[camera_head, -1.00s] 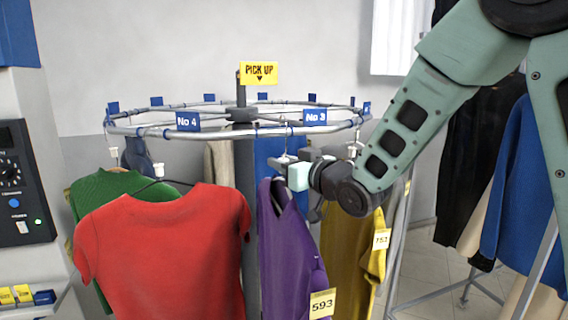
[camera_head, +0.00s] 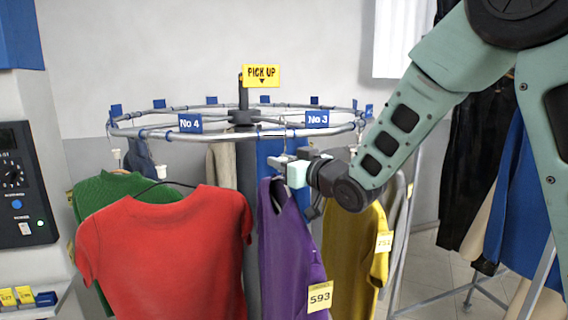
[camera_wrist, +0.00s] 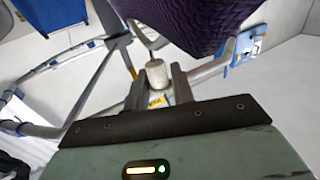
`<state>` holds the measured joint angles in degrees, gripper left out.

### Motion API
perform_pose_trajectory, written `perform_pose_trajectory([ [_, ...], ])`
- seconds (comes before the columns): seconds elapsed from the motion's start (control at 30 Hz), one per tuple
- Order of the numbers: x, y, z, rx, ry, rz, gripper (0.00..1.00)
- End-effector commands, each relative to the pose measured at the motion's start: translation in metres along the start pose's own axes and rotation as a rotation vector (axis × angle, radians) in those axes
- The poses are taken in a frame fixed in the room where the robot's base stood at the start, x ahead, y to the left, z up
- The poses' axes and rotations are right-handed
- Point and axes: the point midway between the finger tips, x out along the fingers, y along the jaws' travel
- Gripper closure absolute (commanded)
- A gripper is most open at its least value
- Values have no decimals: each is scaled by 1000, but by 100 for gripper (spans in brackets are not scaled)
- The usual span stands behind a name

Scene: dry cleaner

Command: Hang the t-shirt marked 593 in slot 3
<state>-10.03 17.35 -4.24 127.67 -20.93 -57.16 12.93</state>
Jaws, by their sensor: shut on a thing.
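The purple t-shirt (camera_head: 289,255) carries a yellow tag marked 593 (camera_head: 319,296) and hangs below the round rail, left of the No 3 sign (camera_head: 317,119). My gripper (camera_head: 287,166) is shut on its hanger just under the rail (camera_head: 270,133). In the wrist view the two fingers (camera_wrist: 158,90) close around the hanger's pale neck piece (camera_wrist: 157,73), with the purple cloth (camera_wrist: 185,25) beyond. A thin hook rises toward the rail by the No 3 sign in the head view. I cannot tell whether it rests on the rail.
A red t-shirt (camera_head: 165,255) hangs left, below the No 4 sign (camera_head: 190,123), with a green one (camera_head: 110,190) behind it. A yellow garment (camera_head: 352,260) hangs close on the right. The PICK UP sign (camera_head: 261,75) tops the central post. More clothes (camera_head: 505,190) hang at far right.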

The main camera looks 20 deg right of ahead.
Motion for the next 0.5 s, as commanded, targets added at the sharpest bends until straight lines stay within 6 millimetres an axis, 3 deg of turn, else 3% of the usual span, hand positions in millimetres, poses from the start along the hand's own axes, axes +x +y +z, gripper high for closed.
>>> perform_pose_trajectory([
  [0.5, 18, 8, 0, -1, 1, 0, 100],
])
